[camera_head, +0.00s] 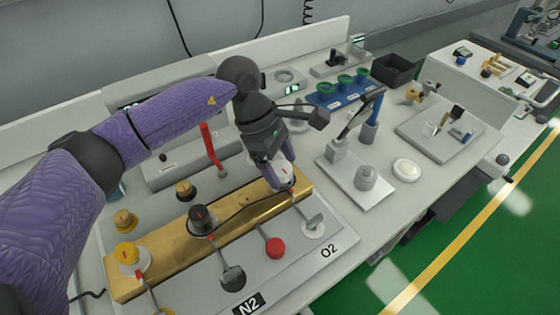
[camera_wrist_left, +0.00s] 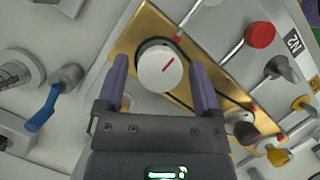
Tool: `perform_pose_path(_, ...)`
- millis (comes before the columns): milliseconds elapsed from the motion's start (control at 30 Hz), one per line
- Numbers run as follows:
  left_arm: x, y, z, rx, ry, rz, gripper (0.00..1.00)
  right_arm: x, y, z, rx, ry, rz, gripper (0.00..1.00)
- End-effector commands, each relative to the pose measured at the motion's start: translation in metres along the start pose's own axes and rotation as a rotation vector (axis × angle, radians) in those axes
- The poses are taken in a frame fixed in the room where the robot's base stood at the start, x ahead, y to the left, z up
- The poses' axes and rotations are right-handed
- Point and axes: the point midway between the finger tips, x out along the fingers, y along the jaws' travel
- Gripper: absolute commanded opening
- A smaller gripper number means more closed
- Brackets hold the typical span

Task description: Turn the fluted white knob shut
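The white knob (camera_wrist_left: 160,70) sits on the brass bar (camera_wrist_left: 128,42) near its O2 end. Its round face carries a short red line slanting to the upper right in the left wrist view. A small red mark is on the bar beside its rim. My left gripper (camera_wrist_left: 159,80) is open, with one purple finger on each side of the knob and a visible gap on both sides. In the head view the gripper (camera_head: 280,178) comes down over the knob (camera_head: 287,172) and partly hides it. I cannot make out the fluting. My right gripper is not in view.
A black knob (camera_head: 202,219) and a yellow knob (camera_head: 127,253) sit further along the bar. A red upright lever (camera_head: 211,146) is behind. A blue-handled valve (camera_head: 371,112) stands to the right.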

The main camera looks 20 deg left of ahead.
Motion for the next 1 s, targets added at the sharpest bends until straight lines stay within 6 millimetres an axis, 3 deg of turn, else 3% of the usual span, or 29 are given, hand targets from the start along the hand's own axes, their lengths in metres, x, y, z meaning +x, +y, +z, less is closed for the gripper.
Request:
perform_pose_path(333, -0.003, 0.0, 0.0, -0.001, 0.0, 0.0, 0.96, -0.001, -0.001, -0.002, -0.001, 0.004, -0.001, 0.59)
perform_pose_path(700, -0.086, 0.001, 0.0, -0.001, 0.001, 0.003, 0.96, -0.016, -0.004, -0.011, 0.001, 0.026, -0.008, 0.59)
perform_pose_path(800, -0.097, 0.0, 0.0, -0.001, 0.001, 0.001, 0.96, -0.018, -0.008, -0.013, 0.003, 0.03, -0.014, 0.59)
perform_pose_path(1000, -0.099, 0.0, 0.0, -0.001, 0.0, -0.001, 0.96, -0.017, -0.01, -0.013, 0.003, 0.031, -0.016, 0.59)
